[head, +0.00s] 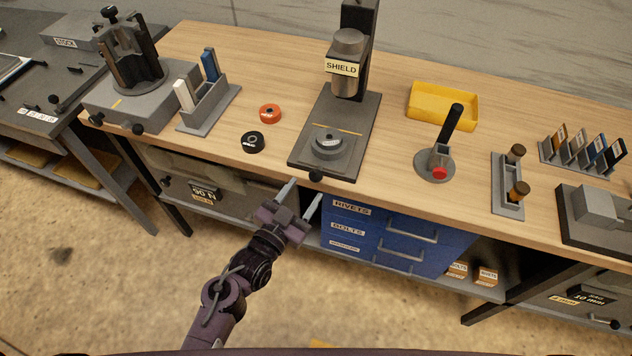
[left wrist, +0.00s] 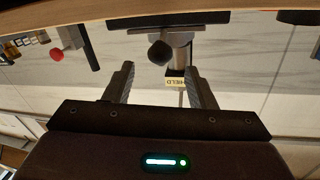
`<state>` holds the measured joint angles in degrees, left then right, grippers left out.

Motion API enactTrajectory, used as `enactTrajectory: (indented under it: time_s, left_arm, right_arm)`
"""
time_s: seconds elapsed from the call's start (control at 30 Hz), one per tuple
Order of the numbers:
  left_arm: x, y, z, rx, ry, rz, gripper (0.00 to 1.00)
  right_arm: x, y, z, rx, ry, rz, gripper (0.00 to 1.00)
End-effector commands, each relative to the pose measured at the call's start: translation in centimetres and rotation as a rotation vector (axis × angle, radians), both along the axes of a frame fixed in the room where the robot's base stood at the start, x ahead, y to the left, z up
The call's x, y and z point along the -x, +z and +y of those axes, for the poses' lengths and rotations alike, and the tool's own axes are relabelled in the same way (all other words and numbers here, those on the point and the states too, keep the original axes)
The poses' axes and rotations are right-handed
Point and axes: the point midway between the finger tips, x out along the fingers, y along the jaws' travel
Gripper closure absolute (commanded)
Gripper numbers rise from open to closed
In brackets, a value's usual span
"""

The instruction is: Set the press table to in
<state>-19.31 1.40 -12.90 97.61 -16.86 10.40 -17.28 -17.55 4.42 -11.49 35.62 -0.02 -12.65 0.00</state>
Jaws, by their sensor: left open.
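The press (head: 350,85) stands at the middle of the bench, with a yellow SHIELD label on its ram housing. Its grey base plate (head: 358,155) carries a round grey press table (head: 328,148) near the front, in front of a yellow line. A black knob (head: 316,176) sticks out at the front edge; it also shows between the fingers in the left wrist view (left wrist: 160,53). My left gripper (head: 300,195) is open and empty, in front of the bench edge, close to the knob but apart from it. My right gripper is not in view.
An orange ring (head: 270,113) and a black ring (head: 253,142) lie left of the press. A lever with a red button (head: 439,173) and a yellow tray (head: 443,104) are to its right. Blue drawers (head: 390,232) stand below the bench, close to my left gripper.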

Motion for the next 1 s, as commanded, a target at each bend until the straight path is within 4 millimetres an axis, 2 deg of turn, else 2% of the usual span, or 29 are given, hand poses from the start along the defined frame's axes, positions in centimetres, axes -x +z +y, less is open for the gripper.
enactTrajectory:
  time_s: [0.1, 0.23, 0.4, 0.57, 0.73, 0.77, 1.0]
  left_arm:
    - [-1.8, 0.3, -1.1, 0.002, 0.000, 0.000, 0.49]
    - [-3.6, 0.3, -2.1, 0.002, -0.001, 0.001, 0.49]
    - [-5.2, 0.1, -2.9, 0.001, -0.001, 0.003, 0.49]
    - [-5.6, 0.0, -3.2, 0.000, 0.000, 0.004, 0.49]
    - [-5.6, -0.1, -3.2, 0.000, 0.000, 0.004, 0.49]
    - [-5.6, -0.1, -3.2, 0.000, 0.000, 0.004, 0.51]
    - [-5.6, -0.1, -3.2, 0.000, 0.000, 0.004, 0.82]
  right_arm:
    - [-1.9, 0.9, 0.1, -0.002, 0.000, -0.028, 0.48]
    - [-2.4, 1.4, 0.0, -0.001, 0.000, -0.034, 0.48]
    - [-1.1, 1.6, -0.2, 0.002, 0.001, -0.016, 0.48]
    - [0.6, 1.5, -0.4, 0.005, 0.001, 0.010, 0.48]
    - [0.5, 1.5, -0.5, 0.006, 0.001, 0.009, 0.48]
    - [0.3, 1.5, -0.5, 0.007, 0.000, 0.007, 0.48]
    - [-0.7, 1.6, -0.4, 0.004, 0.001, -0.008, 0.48]
